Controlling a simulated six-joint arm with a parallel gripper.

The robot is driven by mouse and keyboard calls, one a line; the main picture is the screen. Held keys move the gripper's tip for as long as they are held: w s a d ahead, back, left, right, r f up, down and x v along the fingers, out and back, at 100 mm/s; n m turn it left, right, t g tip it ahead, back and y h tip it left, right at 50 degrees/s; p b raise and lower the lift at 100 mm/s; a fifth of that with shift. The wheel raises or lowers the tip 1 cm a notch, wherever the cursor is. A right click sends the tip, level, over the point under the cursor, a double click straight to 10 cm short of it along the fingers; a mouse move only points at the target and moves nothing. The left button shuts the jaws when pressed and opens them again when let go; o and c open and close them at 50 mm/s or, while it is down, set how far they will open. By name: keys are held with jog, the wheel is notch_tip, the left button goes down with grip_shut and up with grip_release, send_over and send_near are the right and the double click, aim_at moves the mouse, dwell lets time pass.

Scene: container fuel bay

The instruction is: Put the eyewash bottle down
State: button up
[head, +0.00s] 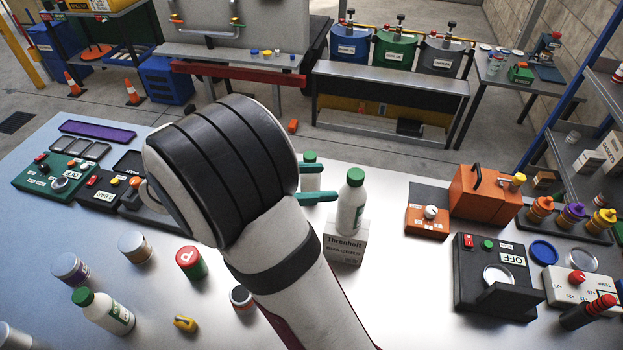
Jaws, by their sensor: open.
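A third similar bottle (103,312) stands at the lower left of the table. The labels are too small to tell which is the eyewash bottle. Nothing shows held between the fingers.
A red-lidded can (190,262), several other cans and a yellow item (184,323) lie around my arm. An orange box (485,192) and a black device marked "OFF" (496,278) stand on the right. The tabletop (400,300) between box and device is clear.

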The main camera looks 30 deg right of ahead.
jog(key=w+a+r+n+t+y, duration=0.1)
jog(key=w+a+r+t+y, duration=0.15)
jog(key=w+t, duration=0.4)
jog(key=w+a+r+n+t+y, duration=0.1)
jog(key=w+t+y, duration=0.3)
jog(key=w+t, duration=0.25)
jog(key=s+a+r+n+t+y, duration=0.1)
jog(key=s+a+r+n+y, duration=0.1)
jog(key=a+n+y, duration=0.8)
jog(key=s+a+f+n+g+y, duration=0.1)
jog(key=s+a+f+g, duration=0.2)
jog(key=s, duration=0.5)
jog(key=s+a+f+n+g+y, duration=0.1)
jog(key=s+a+f+g, duration=0.2)
jog(key=s, duration=0.5)
jog(key=s+d+f+g+h, duration=0.1)
jog(key=s+d+g, duration=0.1)
jog(key=s, duration=0.5)
jog(key=s+d+f+g+h, duration=0.1)
jog(key=s+d+f+g, duration=0.1)
jog(key=s, duration=0.4)
jog(key=shift+s+d+f+n+g, duration=0.2)
jog(key=shift+s+d+n+g, duration=0.2)
jog(key=shift+g, duration=0.3)
